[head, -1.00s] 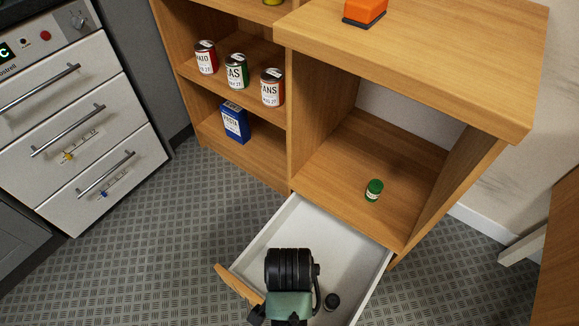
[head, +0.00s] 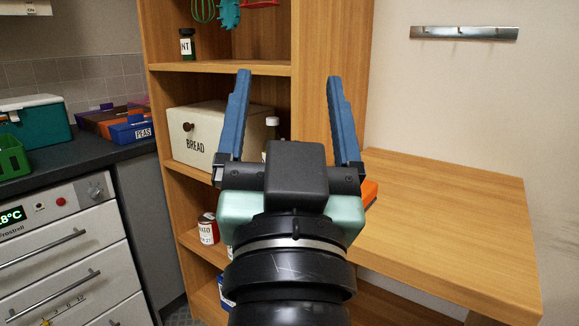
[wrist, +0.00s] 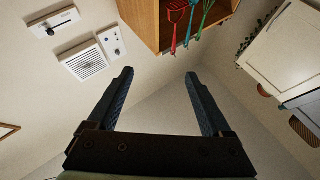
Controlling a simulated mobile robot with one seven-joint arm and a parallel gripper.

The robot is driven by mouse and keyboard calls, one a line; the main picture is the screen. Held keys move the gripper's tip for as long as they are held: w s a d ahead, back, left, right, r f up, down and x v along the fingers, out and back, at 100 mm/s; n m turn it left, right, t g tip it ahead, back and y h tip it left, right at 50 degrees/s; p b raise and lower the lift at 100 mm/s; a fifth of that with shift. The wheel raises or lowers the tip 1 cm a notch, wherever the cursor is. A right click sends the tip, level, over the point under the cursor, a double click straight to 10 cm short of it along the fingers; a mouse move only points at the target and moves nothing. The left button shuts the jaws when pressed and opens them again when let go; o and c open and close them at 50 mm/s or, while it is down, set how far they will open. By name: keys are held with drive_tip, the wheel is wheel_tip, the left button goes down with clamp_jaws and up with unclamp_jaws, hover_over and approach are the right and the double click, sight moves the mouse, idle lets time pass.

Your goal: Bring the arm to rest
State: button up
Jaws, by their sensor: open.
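My gripper (head: 288,95) is raised in front of the wooden shelf unit in the head view, its two blue fingers pointing up and spread wide apart. Nothing is between the fingers. It also shows in the wrist view (wrist: 158,82), open and empty, with the upper walls and ceiling corner beyond it. My wrist and gripper body hide part of the lower shelves and part of an orange object (head: 370,192) on the wooden counter top.
The wooden shelf unit (head: 335,50) holds a bread box (head: 197,140), a dark jar (head: 187,45) and a can (head: 208,230). The wooden counter top (head: 450,215) at right is mostly bare. A teal box (head: 35,122) and a green basket (head: 12,158) stand on the left worktop.

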drive_tip(key=s+r+n+t+p, duration=0.1)
drive_tip(key=s+r+t+p, duration=0.2)
drive_tip(key=s+r, duration=0.6)
wheel_tip(320, 180, up, 27)
drive_tip(key=w+p, duration=0.3)
drive_tip(key=p, duration=2.3)
drive_tip(key=shift+f, duration=0.1)
